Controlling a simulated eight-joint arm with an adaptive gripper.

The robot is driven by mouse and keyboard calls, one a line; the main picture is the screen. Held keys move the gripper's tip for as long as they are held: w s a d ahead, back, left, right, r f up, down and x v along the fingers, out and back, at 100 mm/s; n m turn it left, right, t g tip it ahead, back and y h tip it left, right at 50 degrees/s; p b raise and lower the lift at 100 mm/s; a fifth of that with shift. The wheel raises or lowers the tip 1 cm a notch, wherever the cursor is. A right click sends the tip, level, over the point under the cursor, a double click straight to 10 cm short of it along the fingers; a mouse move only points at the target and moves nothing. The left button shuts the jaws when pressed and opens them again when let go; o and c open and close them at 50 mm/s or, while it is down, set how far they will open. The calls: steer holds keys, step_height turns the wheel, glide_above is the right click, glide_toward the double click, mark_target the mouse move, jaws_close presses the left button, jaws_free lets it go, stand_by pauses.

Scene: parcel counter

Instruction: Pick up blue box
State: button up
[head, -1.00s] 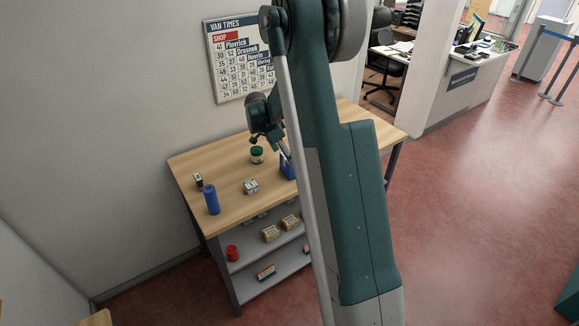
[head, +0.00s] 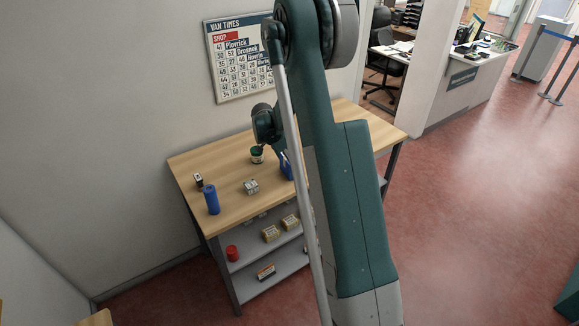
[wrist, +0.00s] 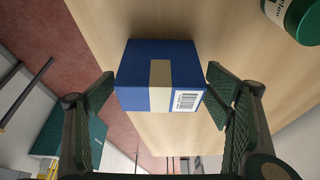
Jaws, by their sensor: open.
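The blue box (wrist: 135,65) has a cream band and a white barcode label. In the wrist view it stands on the wooden table, upper middle, between the lines of my two fingers. My gripper (wrist: 160,88) is open, with one finger left of the box and one right of it; the fingertips are close to its near face. I cannot tell whether they touch it. In the head view the blue box (head: 286,167) is partly hidden behind my arm.
A jar with a green lid (head: 257,154) stands near the box. A blue cylinder (head: 212,200), a small grey-white box (head: 251,187) and a small dark item (head: 198,181) are on the tabletop (head: 235,215). Shelves below hold several small items. A wall sign hangs behind.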

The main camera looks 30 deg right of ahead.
steer(key=shift+c, duration=0.7)
steer(key=c, duration=0.9)
steer(key=shift+c, duration=0.2)
steer(key=shift+r, duration=0.1)
steer(key=shift+r, duration=4.95)
